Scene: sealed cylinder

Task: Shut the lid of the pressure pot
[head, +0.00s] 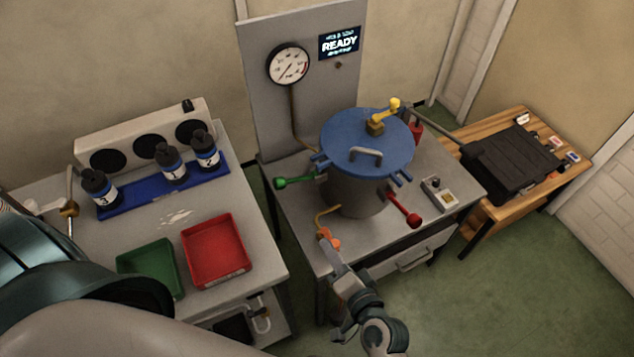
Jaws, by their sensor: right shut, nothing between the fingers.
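The pressure pot (355,193) is a grey cylinder on the middle bench. Its blue lid (345,135) lies level over the top; I cannot tell if any gap is left under it. A metal handle (366,154) and a yellow lever (387,110) are on the lid. A green-handled lever (290,181) sticks out at the left, and a red-handled lever (408,212) at the front right. My right gripper (332,246) is shut and empty, low in front of the pot, close to an orange fitting (329,236); contact is unclear. My left gripper is out of view.
A gauge (289,64) and a READY display (340,42) are on the panel behind. A small switch box (439,193) stands right of the pot. The left bench holds red (216,249) and green (150,264) trays and dark bottles. A black case (510,162) lies at right.

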